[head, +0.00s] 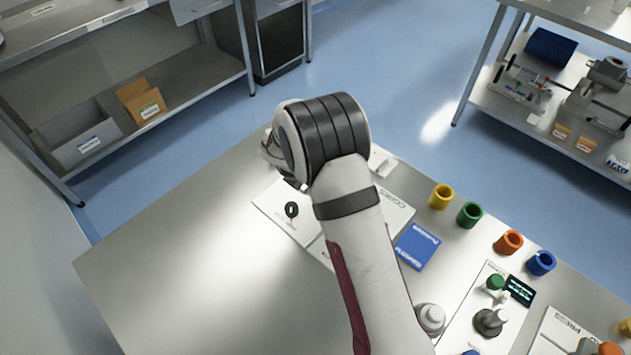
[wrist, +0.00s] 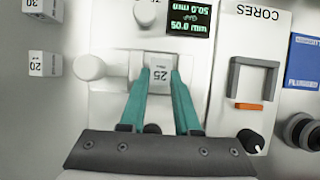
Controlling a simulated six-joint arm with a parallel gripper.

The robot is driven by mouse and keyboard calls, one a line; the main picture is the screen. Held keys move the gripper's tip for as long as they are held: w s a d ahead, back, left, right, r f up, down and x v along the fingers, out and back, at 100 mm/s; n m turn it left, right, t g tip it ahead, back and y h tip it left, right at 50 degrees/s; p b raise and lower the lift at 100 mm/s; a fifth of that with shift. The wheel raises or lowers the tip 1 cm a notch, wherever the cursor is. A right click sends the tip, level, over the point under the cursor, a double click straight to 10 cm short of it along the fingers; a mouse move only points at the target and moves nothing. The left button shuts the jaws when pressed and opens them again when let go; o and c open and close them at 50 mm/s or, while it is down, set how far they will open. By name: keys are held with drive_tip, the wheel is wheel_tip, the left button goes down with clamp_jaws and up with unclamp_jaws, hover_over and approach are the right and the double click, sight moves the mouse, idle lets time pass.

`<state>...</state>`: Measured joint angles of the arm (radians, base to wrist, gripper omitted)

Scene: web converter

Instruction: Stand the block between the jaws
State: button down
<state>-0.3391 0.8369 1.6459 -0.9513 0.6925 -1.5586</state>
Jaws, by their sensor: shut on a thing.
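In the wrist view my gripper (wrist: 161,88), with two teal fingers, is shut on a pale block marked 25 (wrist: 160,75). The block is between the fingertips, at a white jaw fixture (wrist: 136,66) with a round white knob (wrist: 90,67) on its left. Whether the block touches the fixture's base or its jaws I cannot tell. A dark display (wrist: 188,18) with green text, upside down, seems to read a gap of 50.0 mm. In the head view my own arm hides the block and the jaws.
Blocks marked 30 (wrist: 42,9) and 20 (wrist: 45,64) stand left of the fixture. A CORES panel (wrist: 222,110) with a grey bracket (wrist: 252,72) and black knob (wrist: 251,142) is on the right, beside a blue booklet (head: 417,247). Coloured cups (head: 469,214) line the table. Its left part (head: 180,270) is clear.

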drive_tip(key=c, duration=0.6)
unclamp_jaws()
drive_tip(key=shift+f, duration=0.1)
drive_tip(key=v, duration=1.2)
drive_tip(key=s+d+r+m+g+y, duration=0.1)
drive_tip(key=s+d+r+m, duration=0.35)
drive_tip(key=s+m, duration=0.3)
drive_tip(key=s+d+r+m+g+y, duration=0.1)
drive_tip(key=s+d+r+m+g, duration=0.15)
drive_tip(key=s+d+m, duration=0.4)
drive_tip(key=s+a+m+y, duration=0.1)
drive_tip(key=s+m, duration=0.5)
drive_tip(key=s+a+m+y, duration=0.1)
drive_tip(key=s+m, duration=0.4)
drive_tip(key=m, duration=0.1)
drive_tip(key=s+a+r+m+y, duration=0.1)
drive_tip(key=s+m, duration=0.5)
drive_tip(key=shift+s+a+m, duration=0.1)
drive_tip(key=shift+s+m, duration=0.2)
drive_tip(key=shift+s, duration=0.1)
